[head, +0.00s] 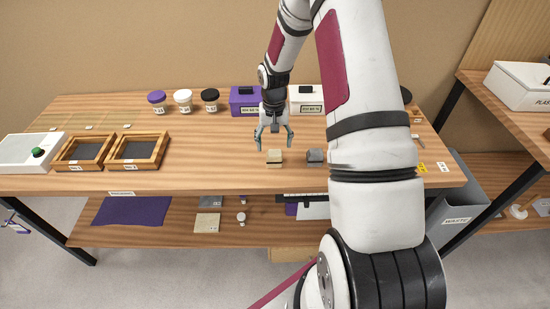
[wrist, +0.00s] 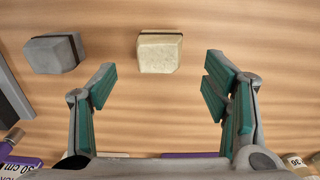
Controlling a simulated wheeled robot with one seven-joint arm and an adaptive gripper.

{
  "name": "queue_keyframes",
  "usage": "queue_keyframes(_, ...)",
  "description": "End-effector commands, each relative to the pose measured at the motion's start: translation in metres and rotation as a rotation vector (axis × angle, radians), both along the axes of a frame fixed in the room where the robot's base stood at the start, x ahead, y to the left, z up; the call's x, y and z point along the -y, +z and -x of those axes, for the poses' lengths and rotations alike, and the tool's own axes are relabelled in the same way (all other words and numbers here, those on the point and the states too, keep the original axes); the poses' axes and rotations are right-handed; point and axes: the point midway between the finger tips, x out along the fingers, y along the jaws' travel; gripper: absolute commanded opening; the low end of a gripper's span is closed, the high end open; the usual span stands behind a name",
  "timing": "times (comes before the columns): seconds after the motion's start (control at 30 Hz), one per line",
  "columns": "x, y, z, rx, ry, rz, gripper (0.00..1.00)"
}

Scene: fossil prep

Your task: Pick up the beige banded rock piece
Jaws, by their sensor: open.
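The beige banded rock piece (head: 274,157) sits on the wooden table near its front edge in the head view. In the wrist view the beige piece (wrist: 159,52) shows a dark band along one edge and lies ahead of the fingers, roughly midway between them. My gripper (head: 273,140) is open and empty above the table, just behind the beige piece in the head view. Its green-padded fingers (wrist: 166,90) are spread wide in the wrist view and do not touch the piece.
A grey rock piece (head: 314,157) sits beside the beige one, also visible in the wrist view (wrist: 53,53). Purple (head: 243,102) and white (head: 306,100) boxes and several jars stand behind. Two wooden trays (head: 165,136) lie left. The table between trays and beige piece is clear.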

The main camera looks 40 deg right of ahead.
Motion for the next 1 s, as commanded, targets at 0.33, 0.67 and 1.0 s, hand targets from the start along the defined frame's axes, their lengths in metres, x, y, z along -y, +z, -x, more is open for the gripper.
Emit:
queue_keyframes(0.33, 0.0, -0.029, 0.0, 0.0, 0.0, 0.0, 0.69)
queue_keyframes(0.67, 0.002, -0.069, -0.001, -0.002, 0.0, -0.001, 0.69)
queue_keyframes(1.0, 0.003, -0.075, -0.002, 0.002, 0.0, 0.001, 0.69)
